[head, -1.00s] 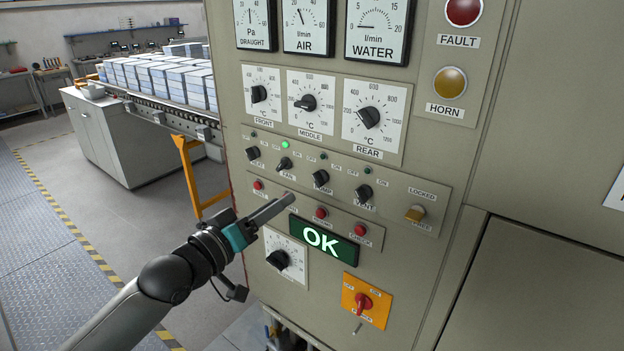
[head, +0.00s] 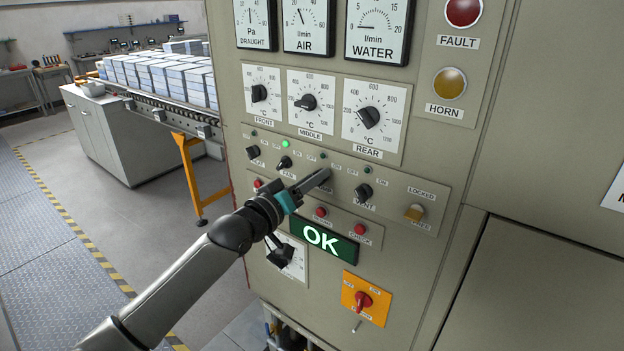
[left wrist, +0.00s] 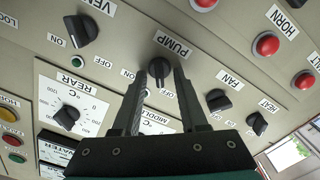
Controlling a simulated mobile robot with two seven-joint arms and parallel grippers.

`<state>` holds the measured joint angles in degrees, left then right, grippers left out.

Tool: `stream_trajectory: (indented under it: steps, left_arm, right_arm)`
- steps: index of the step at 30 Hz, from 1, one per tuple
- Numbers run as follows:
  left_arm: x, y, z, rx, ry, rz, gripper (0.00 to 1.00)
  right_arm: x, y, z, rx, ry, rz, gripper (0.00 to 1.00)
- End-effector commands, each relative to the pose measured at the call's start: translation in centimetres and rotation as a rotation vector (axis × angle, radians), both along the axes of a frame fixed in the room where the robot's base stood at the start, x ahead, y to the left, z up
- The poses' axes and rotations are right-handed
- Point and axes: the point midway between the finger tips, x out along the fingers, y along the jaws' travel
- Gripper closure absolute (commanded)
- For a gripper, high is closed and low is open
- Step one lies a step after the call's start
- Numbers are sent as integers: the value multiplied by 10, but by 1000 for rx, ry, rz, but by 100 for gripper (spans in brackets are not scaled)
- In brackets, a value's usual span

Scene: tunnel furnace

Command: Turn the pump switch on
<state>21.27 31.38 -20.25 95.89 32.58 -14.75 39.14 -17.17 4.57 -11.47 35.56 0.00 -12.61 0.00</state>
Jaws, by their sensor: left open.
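The pump switch (left wrist: 160,70) is a black rotary knob beside the PUMP label, seen upside down in the left wrist view. Its OFF and ON marks lie to either side. My left gripper (left wrist: 160,76) is open, with one finger on each side of the knob; contact cannot be told. In the head view the left gripper (head: 325,173) reaches the switch row from the lower left, and its fingers mostly hide the pump switch. The small lamp (head: 323,156) above the pump switch looks dark. My right gripper is not in view.
The fan switch (head: 284,163) with a lit green lamp (head: 285,144) and the vent switch (head: 364,192) flank the pump switch. Red buttons (head: 321,211) and a green OK display (head: 323,241) sit below. Temperature dials (head: 368,118) are above.

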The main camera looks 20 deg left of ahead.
Motion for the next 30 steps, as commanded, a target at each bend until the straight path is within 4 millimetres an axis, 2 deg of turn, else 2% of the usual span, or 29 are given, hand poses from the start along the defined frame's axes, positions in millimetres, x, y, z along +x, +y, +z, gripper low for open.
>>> stream_trajectory:
  steps: [8, 19, 30]
  left_arm:
    - [1, -1, 0, 0, -1, -1, 57]
    - [1, 0, 0, 0, -1, -1, 99]
    - [1, 0, 0, 5, -3, -1, 100]
  right_arm:
    - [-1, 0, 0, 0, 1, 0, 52]
    - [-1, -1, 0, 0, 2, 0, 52]
    - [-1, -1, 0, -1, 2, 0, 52]
